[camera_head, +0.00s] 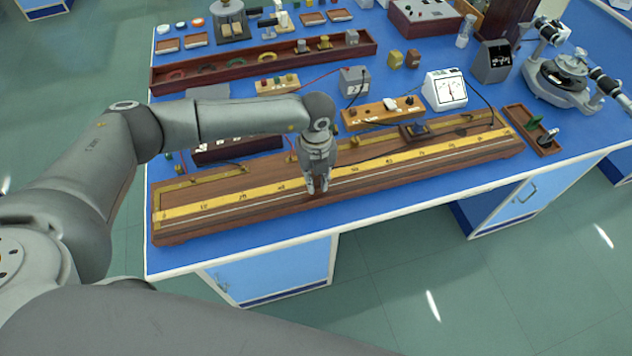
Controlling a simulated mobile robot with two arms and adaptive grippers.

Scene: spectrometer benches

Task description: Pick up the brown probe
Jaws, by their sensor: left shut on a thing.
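My left gripper (318,187) points down over the front middle of a long wooden metre bridge (245,208) with a yellow scale. Its fingers are shut on a small, thin brown thing, which I take for the brown probe. The fingers hide most of it, and its brown blends with the wood behind. I cannot tell whether it touches the board. My right gripper is not in view.
Behind the bridge stand a white meter (444,90), a grey box (354,81) and a wooden resistance block (383,113). Thin wires run between them. A long wooden tray (225,75) lies farther back. A small wooden tray (532,131) lies at right. The blue table's front strip is clear.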

